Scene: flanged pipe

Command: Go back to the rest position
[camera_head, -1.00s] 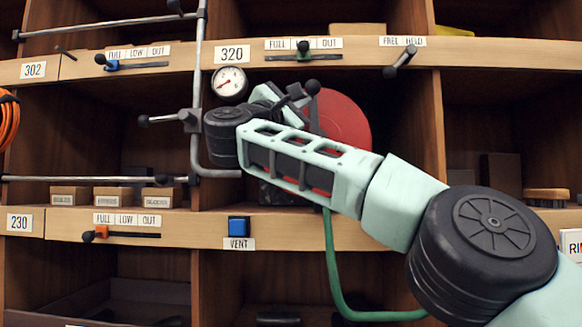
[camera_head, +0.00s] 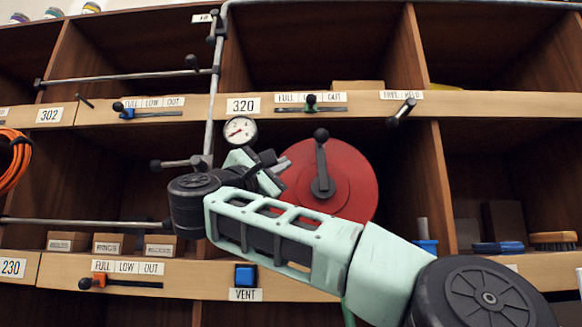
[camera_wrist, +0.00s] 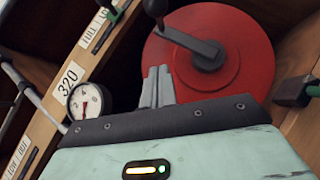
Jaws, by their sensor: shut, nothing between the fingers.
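My gripper (camera_head: 279,166) is in front of the shelf compartment under the label 320, between the pressure gauge and the red disc. In the wrist view my gripper (camera_wrist: 157,77) has its two grey fingers together, with nothing between them. The red disc (camera_head: 352,180) with its black-knobbed crank stands behind and to the right of my gripper. It also shows in the wrist view (camera_wrist: 245,70). My arm reaches up from the lower right and hides the lower part of the disc.
The pressure gauge (camera_head: 240,131) hangs just left of my gripper. A grey pipe (camera_head: 210,110) with black-knobbed valves runs down on the left. The shelf rail (camera_head: 215,283) carries a blue vent button (camera_head: 245,276). Small boxes (camera_head: 107,243) stand at lower left and brushes (camera_head: 552,240) at right.

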